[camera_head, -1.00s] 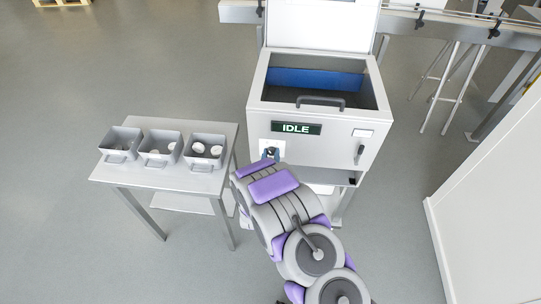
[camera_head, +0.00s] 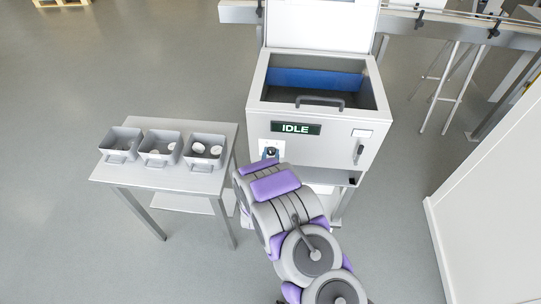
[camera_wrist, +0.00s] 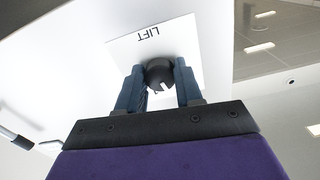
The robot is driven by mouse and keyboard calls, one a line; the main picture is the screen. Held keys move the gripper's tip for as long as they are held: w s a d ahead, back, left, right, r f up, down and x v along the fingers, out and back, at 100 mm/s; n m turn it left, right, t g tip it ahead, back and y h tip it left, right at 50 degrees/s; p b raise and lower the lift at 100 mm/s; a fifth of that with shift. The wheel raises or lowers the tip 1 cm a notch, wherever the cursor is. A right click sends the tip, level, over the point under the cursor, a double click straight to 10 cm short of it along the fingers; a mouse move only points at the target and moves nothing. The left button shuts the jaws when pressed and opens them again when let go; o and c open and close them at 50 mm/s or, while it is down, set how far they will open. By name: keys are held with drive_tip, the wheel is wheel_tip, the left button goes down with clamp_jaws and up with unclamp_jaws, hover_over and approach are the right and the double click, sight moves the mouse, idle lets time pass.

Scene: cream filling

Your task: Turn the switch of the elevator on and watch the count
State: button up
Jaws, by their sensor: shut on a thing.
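The elevator switch is a dark round knob (camera_wrist: 158,72) with a pale mark, on a white plate (camera_wrist: 203,30) labelled LIFT in the wrist view. My gripper (camera_wrist: 160,82) is shut on the knob, with a blue finger on either side of it. In the head view the plate (camera_head: 279,145) is on the lower left of the machine front, with my gripper (camera_head: 270,156) at it and my arm partly covering the area below. The display (camera_head: 296,128) above the switch reads IDLE in green. No count shows on it.
The machine (camera_head: 315,150) has its lid open and a dark handle (camera_head: 320,100) at its front edge. A metal table (camera_head: 185,181) with three grey bins holding some pale pieces stands to the left. A white panel (camera_head: 490,210) stands at right.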

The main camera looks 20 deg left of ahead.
drive_tip(key=m+b, duration=0.2)
drive_tip(key=m, duration=0.3)
drive_tip(key=shift+f+b, duration=0.2)
drive_tip(key=shift+b, duration=0.2)
drive_tip(key=shift+r+m+b, duration=0.1)
drive_tip(key=shift+m+b, duration=0.95)
drive_tip(key=shift+m, duration=0.65)
drive_tip(key=o, duration=1)
drive_tip(key=shift+r, duration=0.1)
drive_tip(key=shift+o, duration=0.2)
drive_tip(key=p+v, duration=0.1)
drive_tip(key=v, duration=1.6)
drive_tip(key=shift+p, duration=0.35)
